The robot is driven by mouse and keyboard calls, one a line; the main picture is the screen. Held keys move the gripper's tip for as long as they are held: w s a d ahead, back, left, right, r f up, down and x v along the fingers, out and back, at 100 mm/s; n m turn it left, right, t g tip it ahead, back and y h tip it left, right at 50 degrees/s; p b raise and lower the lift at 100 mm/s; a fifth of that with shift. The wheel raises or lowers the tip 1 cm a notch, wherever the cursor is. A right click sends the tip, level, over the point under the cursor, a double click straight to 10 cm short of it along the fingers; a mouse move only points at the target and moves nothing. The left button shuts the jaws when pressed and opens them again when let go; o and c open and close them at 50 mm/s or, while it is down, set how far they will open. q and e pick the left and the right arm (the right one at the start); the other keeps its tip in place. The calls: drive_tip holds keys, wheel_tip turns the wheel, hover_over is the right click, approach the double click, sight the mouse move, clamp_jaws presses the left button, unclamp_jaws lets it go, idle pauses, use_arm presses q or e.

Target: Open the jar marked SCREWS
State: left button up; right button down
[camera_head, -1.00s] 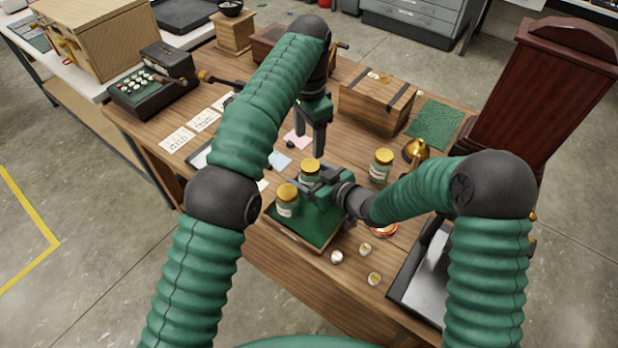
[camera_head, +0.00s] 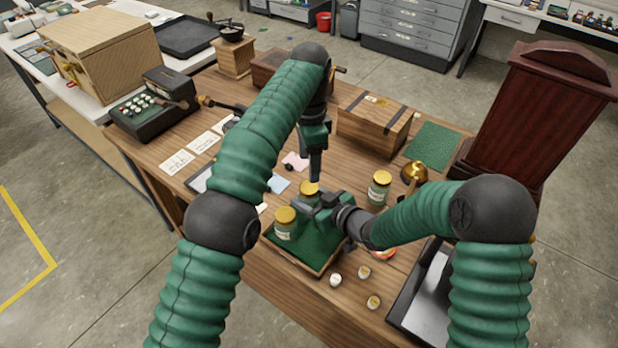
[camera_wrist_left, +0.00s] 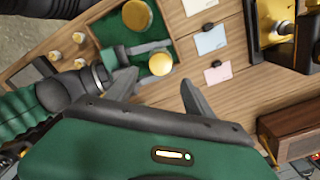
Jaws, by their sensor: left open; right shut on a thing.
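A third yellow-lidded jar (camera_head: 379,188) stands on the bench to the right. The labels are too small to read, so I cannot tell which says SCREWS. My right gripper (camera_head: 309,204) is shut on the back jar, partly hiding its body. My left gripper (camera_head: 315,178) is open above that jar, pointing down. In the left wrist view, the back jar's lid (camera_wrist_left: 160,63) lies between the open left fingers (camera_wrist_left: 158,88), slightly beyond their tips.
Small pale-topped pots (camera_head: 364,272) stand right of the tray. A wooden chest (camera_head: 374,122) and a green mat (camera_head: 433,145) lie behind. Paper cards (camera_head: 278,184) lie left of the jars.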

sight(309, 187)
use_arm(q)
drive_tip(key=m, duration=0.9)
drive_tip(key=shift+m, duration=0.4)
drive_tip(key=m, duration=0.5)
drive_tip(key=shift+m, duration=0.3)
use_arm(e)
drive_tip(key=shift+f, duration=0.1)
use_arm(q)
drive_tip(key=m, duration=0.4)
drive_tip(key=shift+f, duration=0.1)
wheel_tip(309, 187, down, 8)
drive_tip(key=shift+r, duration=0.1)
drive_tip(key=shift+c, duration=0.4)
